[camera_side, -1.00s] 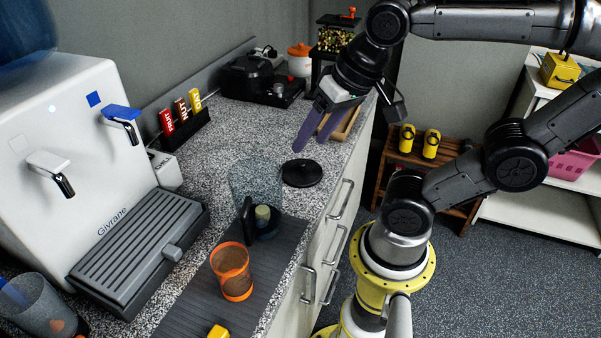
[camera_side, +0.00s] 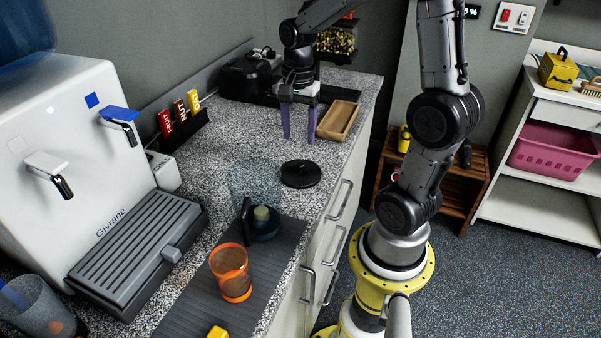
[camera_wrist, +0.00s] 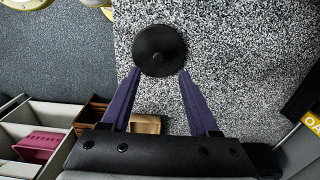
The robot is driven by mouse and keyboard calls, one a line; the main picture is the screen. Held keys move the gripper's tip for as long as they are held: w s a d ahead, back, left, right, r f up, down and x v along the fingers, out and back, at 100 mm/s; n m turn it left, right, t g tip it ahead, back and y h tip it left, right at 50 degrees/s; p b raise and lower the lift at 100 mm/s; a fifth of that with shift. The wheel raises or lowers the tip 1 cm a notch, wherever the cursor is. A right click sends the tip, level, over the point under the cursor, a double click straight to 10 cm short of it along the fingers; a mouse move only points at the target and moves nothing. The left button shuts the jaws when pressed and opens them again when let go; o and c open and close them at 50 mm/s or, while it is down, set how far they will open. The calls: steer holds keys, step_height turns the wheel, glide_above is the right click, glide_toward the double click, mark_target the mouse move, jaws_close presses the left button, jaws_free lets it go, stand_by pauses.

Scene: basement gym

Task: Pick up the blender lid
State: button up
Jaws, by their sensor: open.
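The blender lid (camera_side: 301,173) is a flat black disc with a small central knob. It lies on the speckled grey counter near its front edge, just behind the clear blender jar (camera_side: 256,180). It also shows in the wrist view (camera_wrist: 159,50), top centre, just beyond my fingertips. My gripper (camera_side: 299,140) has two purple fingers pointing down, spread apart and empty. It is over the counter, farther back than the lid and apart from it. In the wrist view my gripper (camera_wrist: 159,72) has its fingertips on either side of the lid's near edge in the picture.
A wooden tray (camera_side: 338,120) lies right of my fingers. An orange cup (camera_side: 231,272) stands on the dark ribbed mat (camera_side: 190,300) in front. A white dispenser (camera_side: 75,150) fills the left. A rack of bars (camera_side: 181,122) stands against the wall. Counter around the lid is bare.

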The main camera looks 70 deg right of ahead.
mark_target(301, 164)
steer(key=shift+s+d+f, duration=0.1)
steer(key=shift+f, duration=2.1)
steer(key=shift+s+d+f, duration=0.1)
steer(key=shift+f, duration=2.1)
jaws_close()
